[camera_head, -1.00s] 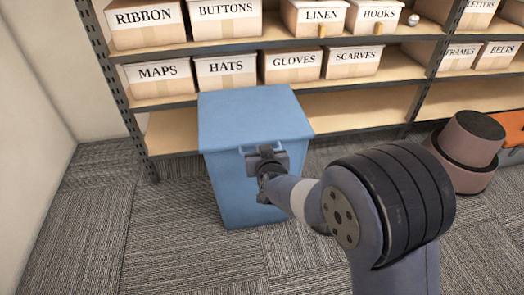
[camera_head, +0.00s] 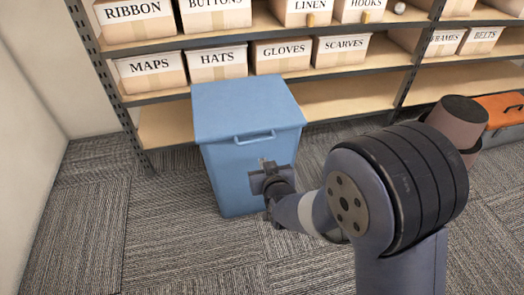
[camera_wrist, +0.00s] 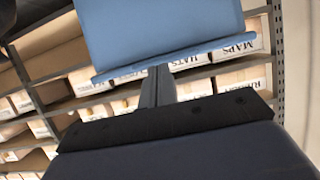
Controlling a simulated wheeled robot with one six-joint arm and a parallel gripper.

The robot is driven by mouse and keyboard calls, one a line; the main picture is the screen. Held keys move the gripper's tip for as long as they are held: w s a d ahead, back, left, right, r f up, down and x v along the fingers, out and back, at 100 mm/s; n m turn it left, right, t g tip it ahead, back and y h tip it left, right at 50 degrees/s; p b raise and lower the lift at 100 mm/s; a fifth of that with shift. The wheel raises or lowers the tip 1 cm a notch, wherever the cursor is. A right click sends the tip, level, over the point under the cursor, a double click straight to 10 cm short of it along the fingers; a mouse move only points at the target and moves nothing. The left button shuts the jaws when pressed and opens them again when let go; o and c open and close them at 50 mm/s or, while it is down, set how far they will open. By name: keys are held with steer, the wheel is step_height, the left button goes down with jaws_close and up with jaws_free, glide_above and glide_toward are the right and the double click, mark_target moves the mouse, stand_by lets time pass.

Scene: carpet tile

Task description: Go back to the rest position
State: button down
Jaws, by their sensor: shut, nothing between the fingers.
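My gripper (camera_head: 266,168) is in front of the blue bin (camera_head: 225,176), below the handle on the front edge of its lid (camera_head: 245,105). The fingers are together with nothing between them. I cannot tell from the head view whether the fingertips touch the bin's front. The lid lies closed on the bin. In the wrist view, my shut gripper (camera_wrist: 157,75) points toward the blue bin (camera_wrist: 160,30), which shows upside down with the shelf behind it.
A shelf with labelled boxes, such as HATS (camera_head: 216,64) and GLOVES (camera_head: 281,55), stands behind the bin. An orange toolbox (camera_head: 503,111) is at the right. Carpet (camera_head: 120,230) is clear at the left, beside the wall (camera_head: 30,130).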

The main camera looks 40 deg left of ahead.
steer(key=shift+s+d+f, duration=0.15)
steer(key=shift+d, duration=0.05)
step_height(320, 180, up, 4)
steer(key=r+b, duration=0.1)
glide_above(258, 140)
steer(key=s+d, duration=0.2)
steer(key=s, duration=0.1)
steer(key=shift+w+a+f+b, duration=0.15)
steer(key=shift+w+f+b, duration=0.1)
steer(key=shift+f, duration=0.55)
steer(key=shift+w+a+f+b, duration=0.1)
steer(key=shift+w+f, duration=0.1)
steer(key=shift+f, duration=0.55)
